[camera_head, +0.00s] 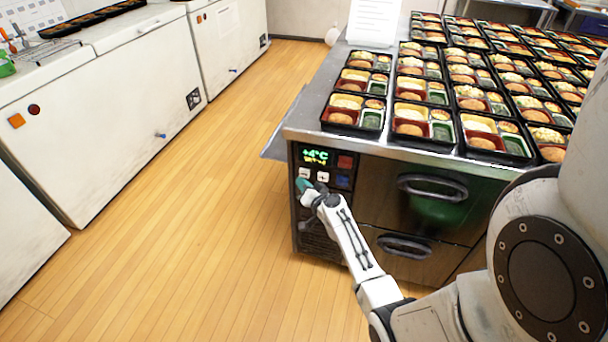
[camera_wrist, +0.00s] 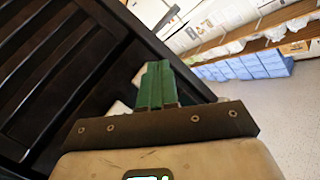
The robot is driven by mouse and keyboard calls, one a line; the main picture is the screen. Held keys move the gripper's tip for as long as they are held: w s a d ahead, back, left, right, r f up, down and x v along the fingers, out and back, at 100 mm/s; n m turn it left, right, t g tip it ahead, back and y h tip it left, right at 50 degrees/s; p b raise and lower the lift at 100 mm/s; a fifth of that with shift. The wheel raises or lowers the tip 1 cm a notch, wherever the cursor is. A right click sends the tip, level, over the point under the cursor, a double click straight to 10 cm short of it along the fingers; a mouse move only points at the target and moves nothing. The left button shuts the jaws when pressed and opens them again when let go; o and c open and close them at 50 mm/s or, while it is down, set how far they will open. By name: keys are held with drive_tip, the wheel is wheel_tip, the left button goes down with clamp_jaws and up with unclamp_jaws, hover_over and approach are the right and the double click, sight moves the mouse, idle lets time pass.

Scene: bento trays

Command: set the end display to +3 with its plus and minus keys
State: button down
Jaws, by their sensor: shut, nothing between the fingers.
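The end display (camera_head: 316,156) on the counter's end panel reads +4°C in green. Two white keys sit below it: the left key (camera_head: 305,173) and the right key (camera_head: 323,176). The right key seems to carry a plus; the left key's sign is too small to read. My gripper (camera_head: 303,185) is shut and empty, its green fingertips just below the left key. I cannot tell whether they touch it. In the wrist view the shut green fingers (camera_wrist: 157,85) point at the dark panel, with pale key-like patches beside them partly hidden.
A red key (camera_head: 345,161) and a blue key (camera_head: 342,181) sit right of the display. Drawer handles (camera_head: 432,186) stick out on the counter front. Bento trays (camera_head: 354,101) fill the countertop. The wooden floor to the left is clear up to the white chest freezers (camera_head: 140,85).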

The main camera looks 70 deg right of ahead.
drive_tip(key=shift+d, duration=0.1)
idle(0.3)
drive_tip(key=shift+d, duration=0.35)
drive_tip(key=shift+d+b, duration=0.45)
drive_tip(key=shift+b, duration=0.05)
idle(0.7)
drive_tip(key=shift+a, duration=0.85)
drive_tip(key=shift+s+a+p, duration=0.15)
drive_tip(key=shift+a+p, duration=0.15)
drive_tip(key=shift+a, duration=1)
drive_tip(key=shift+s+a+p, duration=0.1)
drive_tip(key=shift+a+p, duration=0.2)
drive_tip(key=shift+a, duration=0.95)
